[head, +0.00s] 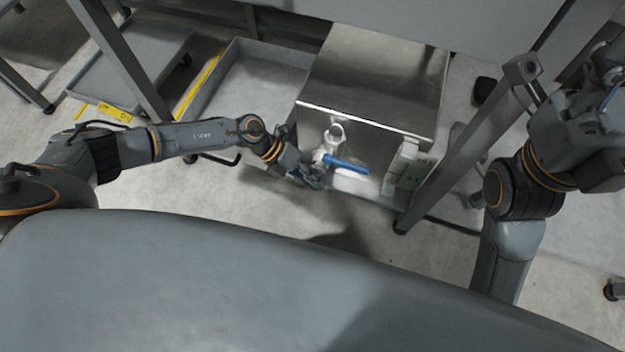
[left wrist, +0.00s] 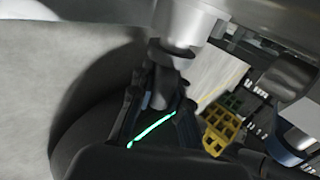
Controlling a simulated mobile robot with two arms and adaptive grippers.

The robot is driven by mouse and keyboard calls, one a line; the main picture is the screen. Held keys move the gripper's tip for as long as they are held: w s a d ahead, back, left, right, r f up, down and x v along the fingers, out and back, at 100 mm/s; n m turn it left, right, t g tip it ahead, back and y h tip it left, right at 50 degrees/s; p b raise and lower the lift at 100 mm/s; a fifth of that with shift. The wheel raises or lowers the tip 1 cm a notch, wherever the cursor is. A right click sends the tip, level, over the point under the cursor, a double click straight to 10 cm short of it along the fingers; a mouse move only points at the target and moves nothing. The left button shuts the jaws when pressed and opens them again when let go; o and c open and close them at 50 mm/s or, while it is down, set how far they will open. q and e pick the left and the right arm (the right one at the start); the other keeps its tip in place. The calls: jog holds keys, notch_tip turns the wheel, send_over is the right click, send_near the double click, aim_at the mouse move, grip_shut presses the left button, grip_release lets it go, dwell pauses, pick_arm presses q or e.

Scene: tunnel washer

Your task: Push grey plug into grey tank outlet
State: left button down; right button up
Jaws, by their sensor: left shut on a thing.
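The steel tank (head: 375,75) stands in the upper middle of the head view, with a pale valve and blue lever (head: 346,163) on its front. My left gripper (head: 312,180) is low in front of the tank, beside the valve. In the left wrist view, its fingers (left wrist: 152,100) are shut on a grey plug (left wrist: 160,90). The plug lies just below the mouth of a metal outlet pipe (left wrist: 178,45), roughly in line with it. Whether they touch is unclear. The plug is hidden in the head view. My right arm is at the right edge, its jaws not clear.
A grey tray (head: 245,80) is left of the tank and a flat cart (head: 140,65) farther left. A sloping metal leg (head: 470,130) stands between the tank and my right arm. A yellow grid-like part (left wrist: 222,128) shows in the left wrist view.

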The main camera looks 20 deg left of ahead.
pick_arm(q)
jog(key=shift+w, duration=0.15)
jog(key=c, duration=1.2)
grip_release()
